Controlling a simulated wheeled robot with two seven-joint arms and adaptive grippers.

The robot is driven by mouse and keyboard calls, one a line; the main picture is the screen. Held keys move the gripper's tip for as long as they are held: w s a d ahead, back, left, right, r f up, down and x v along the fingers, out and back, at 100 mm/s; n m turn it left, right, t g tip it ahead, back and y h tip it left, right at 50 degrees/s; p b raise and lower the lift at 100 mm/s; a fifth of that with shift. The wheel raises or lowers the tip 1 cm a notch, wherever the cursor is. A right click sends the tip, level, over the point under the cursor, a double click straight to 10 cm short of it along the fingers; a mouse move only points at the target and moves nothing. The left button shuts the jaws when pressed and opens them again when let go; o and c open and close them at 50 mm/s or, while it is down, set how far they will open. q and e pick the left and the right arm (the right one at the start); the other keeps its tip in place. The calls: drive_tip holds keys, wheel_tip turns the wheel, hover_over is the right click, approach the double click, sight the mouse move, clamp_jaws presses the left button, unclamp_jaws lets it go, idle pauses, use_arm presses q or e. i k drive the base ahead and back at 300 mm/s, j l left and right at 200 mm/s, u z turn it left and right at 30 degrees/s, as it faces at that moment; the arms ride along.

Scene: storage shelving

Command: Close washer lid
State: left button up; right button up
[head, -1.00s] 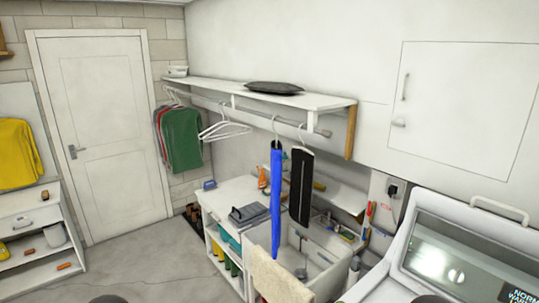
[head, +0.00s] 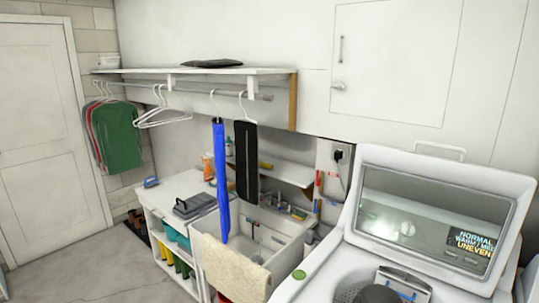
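The washer (head: 308,262) is white and stands at the lower right of the head view, cut off by the bottom edge. Its lid (head: 432,215) is open, raised at the back and leaning up near the wall. The lid has a white frame, a glass window and a handle along its top edge. Lit text reading "NORMAL" and "UNEVEN" shows through or on the window. Part of the opening shows below the lid. A dark rounded shape at the bottom edge partly covers the opening; I cannot tell what it is. Neither gripper is in view.
A sink (head: 270,243) with a towel (head: 233,270) over its front stands left of the washer. A blue item (head: 221,185) and a black item (head: 246,165) hang above it from a rail. Open floor (head: 85,265) lies at the lower left.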

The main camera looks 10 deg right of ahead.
sight(518, 190)
drive_tip(key=z, duration=1.65)
